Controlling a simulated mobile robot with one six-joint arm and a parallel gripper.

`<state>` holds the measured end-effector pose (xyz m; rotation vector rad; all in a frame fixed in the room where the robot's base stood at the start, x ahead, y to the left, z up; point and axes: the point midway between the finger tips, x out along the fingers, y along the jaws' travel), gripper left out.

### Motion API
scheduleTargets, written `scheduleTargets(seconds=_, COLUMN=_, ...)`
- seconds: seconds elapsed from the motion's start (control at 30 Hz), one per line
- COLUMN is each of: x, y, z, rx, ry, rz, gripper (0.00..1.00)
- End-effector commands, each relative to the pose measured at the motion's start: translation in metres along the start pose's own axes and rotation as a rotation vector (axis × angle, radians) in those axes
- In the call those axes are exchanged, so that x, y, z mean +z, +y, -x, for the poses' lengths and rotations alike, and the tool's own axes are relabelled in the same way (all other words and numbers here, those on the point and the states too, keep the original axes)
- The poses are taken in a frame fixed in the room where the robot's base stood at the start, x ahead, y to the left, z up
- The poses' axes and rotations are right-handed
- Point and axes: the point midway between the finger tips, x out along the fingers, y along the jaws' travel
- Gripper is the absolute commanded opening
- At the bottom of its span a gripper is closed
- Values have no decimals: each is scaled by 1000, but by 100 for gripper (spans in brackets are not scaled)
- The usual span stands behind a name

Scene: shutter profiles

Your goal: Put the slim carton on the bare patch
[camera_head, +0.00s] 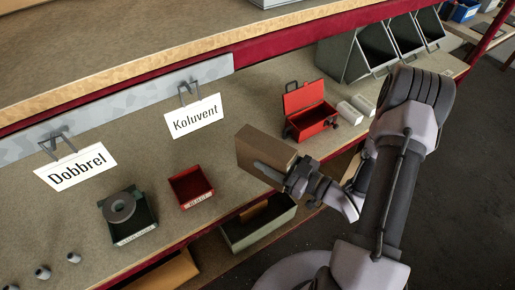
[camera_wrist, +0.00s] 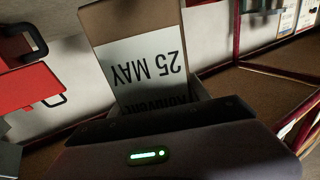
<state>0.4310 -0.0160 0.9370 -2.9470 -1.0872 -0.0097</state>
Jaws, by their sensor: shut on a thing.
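The slim carton (camera_head: 265,150) is a flat brown box, held up in front of the bench on the right side of the bins. My gripper (camera_head: 278,174) is shut on it at its lower part. In the wrist view the carton (camera_wrist: 138,40) stands up beyond my gripper (camera_wrist: 155,108), with a white label reading "25 MAY" upside down. The lower label text is partly hidden. No patch is clearly marked as the bare one; bare bench surface (camera_head: 150,185) shows between the green and red bins.
A green bin (camera_head: 140,232) holds a grey ring; a small red bin (camera_head: 190,187) is right of it. A red toolbox (camera_head: 310,112) and white blocks (camera_head: 350,111) stand at the right. Hanging signs read "Dobbrel" (camera_head: 76,167) and "Koluvent" (camera_head: 194,117). Small grey cylinders (camera_head: 42,272) stand lower left.

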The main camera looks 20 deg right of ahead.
Motion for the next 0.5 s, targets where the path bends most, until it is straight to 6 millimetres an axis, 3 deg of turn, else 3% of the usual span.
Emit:
scheduleTargets(seconds=0.1, x=8, y=21, z=-36, rx=-6, ry=3, rz=7, gripper=0)
scheduleTargets(seconds=0.2, x=9, y=36, z=-57, rx=-4, ry=3, rz=5, gripper=0)
scheduleTargets(seconds=0.37, x=12, y=46, z=-71, rx=-1, ry=2, rz=1, gripper=0)
scheduleTargets(seconds=0.5, x=39, y=46, z=-70, rx=0, ry=1, rz=-2, gripper=0)
